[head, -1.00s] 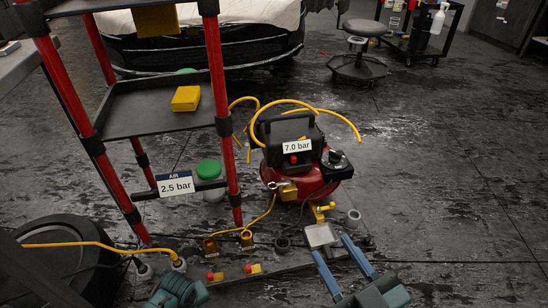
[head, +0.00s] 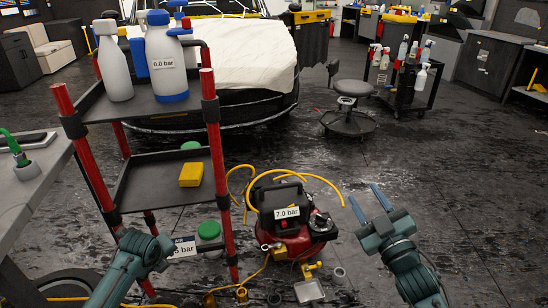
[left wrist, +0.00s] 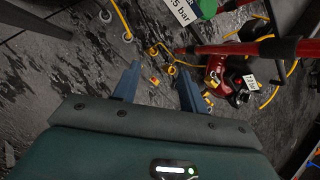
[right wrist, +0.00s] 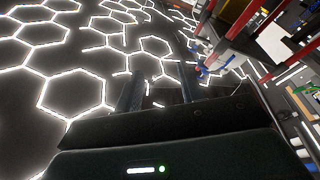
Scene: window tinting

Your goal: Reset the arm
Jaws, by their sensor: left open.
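My right gripper (head: 363,191) is raised above the floor right of the compressor, its two blue fingers apart with nothing between them. In the right wrist view its fingers (right wrist: 160,88) point up toward hexagonal ceiling lights. My left arm (head: 135,262) is low at the left, in front of the red-legged cart; its fingers cannot be made out in the head view. In the left wrist view the left gripper (left wrist: 160,76) is open and empty above the floor. The red and black compressor (head: 283,228), labelled 7.0 bar, stands on the floor between my arms.
The cart's red post (head: 215,160) stands close to my left arm. It carries bottles, one labelled 0.0 bar (head: 166,65), and a yellow block (head: 191,174). Yellow hoses and small fittings lie around the compressor. A stool (head: 350,90) stands behind; open floor lies at right.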

